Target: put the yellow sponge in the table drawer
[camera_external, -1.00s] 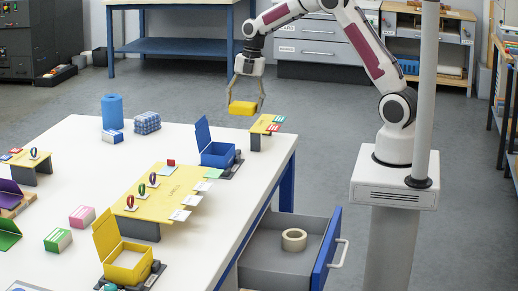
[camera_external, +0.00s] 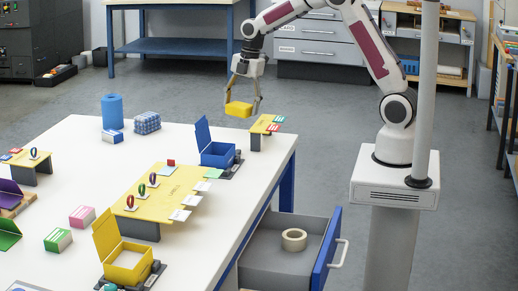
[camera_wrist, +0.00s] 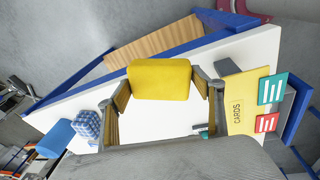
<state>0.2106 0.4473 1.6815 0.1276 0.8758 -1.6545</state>
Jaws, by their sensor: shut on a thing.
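The yellow sponge (camera_external: 238,109) is held in my gripper (camera_external: 243,100), high above the far right part of the white table. In the wrist view the sponge (camera_wrist: 160,79) sits between the two fingers of my gripper (camera_wrist: 165,82), which are shut on its sides. The table drawer (camera_external: 275,262) is pulled open at the table's right side, at the lower middle of the external view. It has a blue front with a pale handle, and a roll of tape (camera_external: 294,240) lies inside. The sponge is apart from the drawer, well beyond it and higher.
On the white table (camera_external: 185,245) stand a blue open box (camera_external: 217,153), a yellow open box (camera_external: 127,262), a yellow labels stand (camera_external: 160,190) and a small yellow cards stand (camera_external: 264,124) near the sponge. A blue roll (camera_external: 112,111) stands at the far left.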

